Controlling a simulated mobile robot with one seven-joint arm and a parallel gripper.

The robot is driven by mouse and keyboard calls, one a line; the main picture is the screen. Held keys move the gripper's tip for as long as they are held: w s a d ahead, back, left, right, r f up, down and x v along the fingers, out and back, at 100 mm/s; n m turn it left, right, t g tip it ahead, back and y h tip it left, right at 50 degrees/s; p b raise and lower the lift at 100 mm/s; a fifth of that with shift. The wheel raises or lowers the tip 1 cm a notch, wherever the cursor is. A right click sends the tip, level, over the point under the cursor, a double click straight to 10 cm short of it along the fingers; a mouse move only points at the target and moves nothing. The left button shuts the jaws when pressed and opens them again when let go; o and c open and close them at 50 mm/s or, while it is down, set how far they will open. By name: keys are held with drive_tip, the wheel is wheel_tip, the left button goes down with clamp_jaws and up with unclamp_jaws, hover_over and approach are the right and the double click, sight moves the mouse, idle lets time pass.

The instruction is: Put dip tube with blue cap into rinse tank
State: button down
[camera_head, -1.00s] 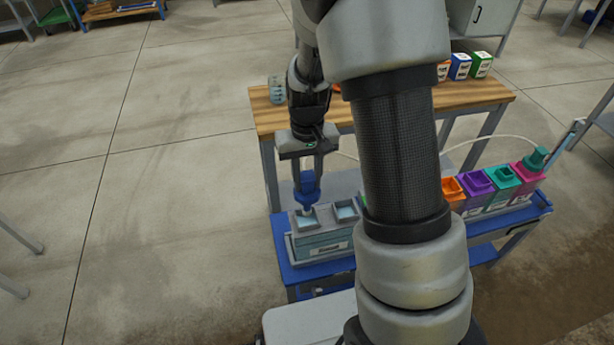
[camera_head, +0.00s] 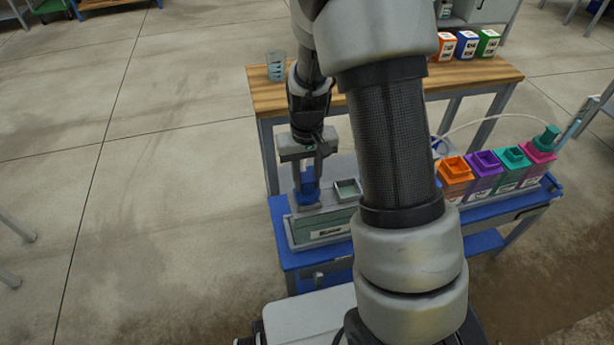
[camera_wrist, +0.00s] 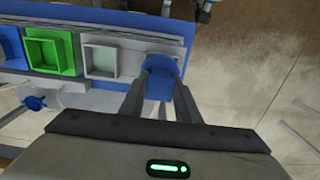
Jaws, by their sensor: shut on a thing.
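My gripper (camera_head: 308,179) is shut on the blue cap (camera_head: 307,194) of the dip tube and points down at the left opening of a grey tank (camera_head: 322,226), apparently the rinse tank; its label is too small to read. The cap sits low at that opening and covers it. The tube below the cap is hidden, and I cannot tell whether the cap touches the rim. The tank's right opening (camera_head: 347,189) is uncovered. In the wrist view, the blue cap (camera_wrist: 163,77) is between my fingers, beside the open grey square opening (camera_wrist: 104,60).
Orange (camera_head: 454,175), purple (camera_head: 484,167), teal (camera_head: 513,164) and magenta (camera_head: 538,158) containers stand right on the blue cart. A green container (camera_wrist: 46,52) is beside the tank. A wooden bench (camera_head: 480,73) behind holds a clear beaker (camera_head: 276,67). My arm hides the cart's middle.

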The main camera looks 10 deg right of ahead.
drive_tip(key=c, duration=1.3)
unclamp_jaws()
drive_tip(key=shift+o, duration=0.2)
wheel_tip(320, 180, up, 17)
drive_tip(key=p, duration=0.4)
drive_tip(key=shift+r, duration=0.2)
